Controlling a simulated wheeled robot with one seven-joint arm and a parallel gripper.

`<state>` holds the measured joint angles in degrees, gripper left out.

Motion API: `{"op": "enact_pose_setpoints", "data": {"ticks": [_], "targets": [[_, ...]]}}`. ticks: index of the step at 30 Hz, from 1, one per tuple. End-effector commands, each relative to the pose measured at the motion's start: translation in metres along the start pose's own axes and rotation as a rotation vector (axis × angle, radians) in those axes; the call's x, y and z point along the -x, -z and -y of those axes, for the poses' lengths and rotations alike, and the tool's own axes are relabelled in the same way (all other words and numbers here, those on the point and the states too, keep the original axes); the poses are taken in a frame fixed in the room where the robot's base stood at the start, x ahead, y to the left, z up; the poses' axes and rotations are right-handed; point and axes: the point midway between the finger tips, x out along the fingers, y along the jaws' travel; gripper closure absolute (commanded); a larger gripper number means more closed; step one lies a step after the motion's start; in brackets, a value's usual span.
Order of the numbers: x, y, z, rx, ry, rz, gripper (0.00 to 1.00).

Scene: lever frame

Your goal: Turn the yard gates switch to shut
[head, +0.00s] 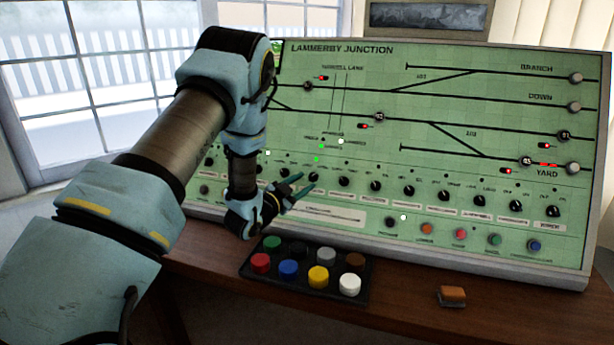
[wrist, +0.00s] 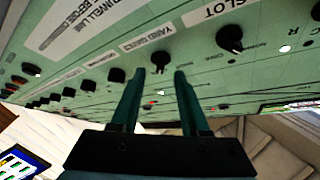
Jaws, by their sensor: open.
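The yard gates switch is a black rotary knob (wrist: 160,59) on the green panel, beside a white label (wrist: 153,39) that appears to read "YARD GATES" in the wrist view. Its pointer setting is too small to read. My gripper (wrist: 160,71) is open, with its dark teal fingers pointing at the panel and the knob seen between the two tips. I cannot tell whether the tips touch the panel. In the head view, my gripper (head: 306,181) is at the lower row of knobs, left of the panel's middle; which knob is the yard gates one is unclear there.
Other black knobs, such as the slot knob (wrist: 231,38), stand close by. Coloured push buttons (head: 460,233) line the panel's lower right. A black tray (head: 305,285) of coloured caps sits on the wooden desk below, with an orange block (head: 452,295) to its right.

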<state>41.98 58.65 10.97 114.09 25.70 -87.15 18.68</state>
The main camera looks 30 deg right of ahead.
Motion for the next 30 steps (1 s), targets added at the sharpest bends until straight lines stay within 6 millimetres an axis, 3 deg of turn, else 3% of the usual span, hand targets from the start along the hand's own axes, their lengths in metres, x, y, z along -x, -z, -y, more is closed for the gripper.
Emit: {"op": "enact_pose_setpoints", "data": {"ticks": [6, 17, 27, 30], "targets": [[-0.022, 0.001, 0.001, 0.0, 0.001, -0.001, 0.55], [-0.026, -0.001, 0.0, 0.001, 0.001, 0.001, 0.56], [-0.026, -0.001, 0.0, 0.0, 0.001, 0.001, 0.94], [-0.026, -0.001, 0.0, 0.001, 0.001, 0.001, 1.0]]}}
